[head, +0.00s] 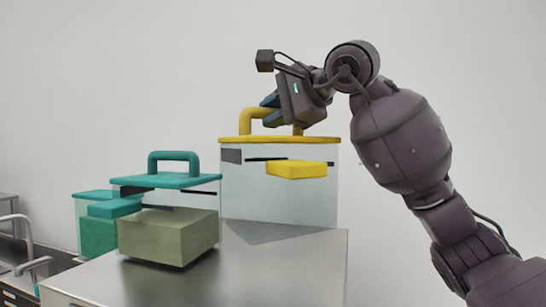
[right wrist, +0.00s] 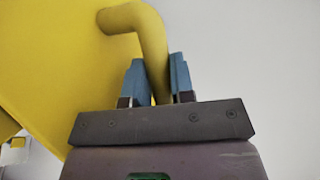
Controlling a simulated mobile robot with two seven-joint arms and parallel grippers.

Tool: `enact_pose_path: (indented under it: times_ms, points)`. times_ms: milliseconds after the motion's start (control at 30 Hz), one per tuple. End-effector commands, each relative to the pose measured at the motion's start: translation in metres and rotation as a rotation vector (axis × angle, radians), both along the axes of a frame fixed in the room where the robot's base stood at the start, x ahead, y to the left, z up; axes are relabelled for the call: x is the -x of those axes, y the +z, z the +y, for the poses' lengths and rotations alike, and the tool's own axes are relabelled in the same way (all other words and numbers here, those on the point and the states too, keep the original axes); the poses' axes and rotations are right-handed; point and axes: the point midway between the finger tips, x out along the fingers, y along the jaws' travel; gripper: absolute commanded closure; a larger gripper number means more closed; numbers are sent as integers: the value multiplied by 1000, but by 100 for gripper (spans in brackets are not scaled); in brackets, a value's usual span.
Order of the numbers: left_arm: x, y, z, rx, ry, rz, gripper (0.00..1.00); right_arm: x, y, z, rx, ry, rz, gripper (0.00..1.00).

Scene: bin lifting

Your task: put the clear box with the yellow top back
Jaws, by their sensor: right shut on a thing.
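The clear box with the yellow top (head: 279,188) is upright near the back right of the metal surface, with a yellow block on its front. Its yellow handle (head: 257,114) rises from the lid. My right gripper (head: 268,108) is at the handle from the right and is shut on it. I cannot tell whether the box bottom touches the surface. My left gripper is not in view.
A clear box with a teal top and an olive block (head: 168,235) stands front left on the metal surface (head: 285,270). Another teal-topped box (head: 92,225) is behind it at the left. Metal rails and a sink-like fixture (head: 22,260) are at the far left. The front right surface is clear.

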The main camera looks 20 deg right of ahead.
Motion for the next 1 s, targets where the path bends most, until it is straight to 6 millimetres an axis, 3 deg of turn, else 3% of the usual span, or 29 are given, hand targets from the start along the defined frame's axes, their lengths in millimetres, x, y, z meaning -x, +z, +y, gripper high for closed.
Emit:
enact_pose_path:
  times_ms: [133,367,633,1000]
  points:
    - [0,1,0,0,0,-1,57,0,-25,0,-2,2,1,100]
    - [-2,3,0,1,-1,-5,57,0,-40,0,-1,1,-2,100]
    - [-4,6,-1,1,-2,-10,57,0,-70,0,-2,1,1,100]
    - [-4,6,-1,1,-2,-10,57,0,-76,0,-2,1,-3,100]
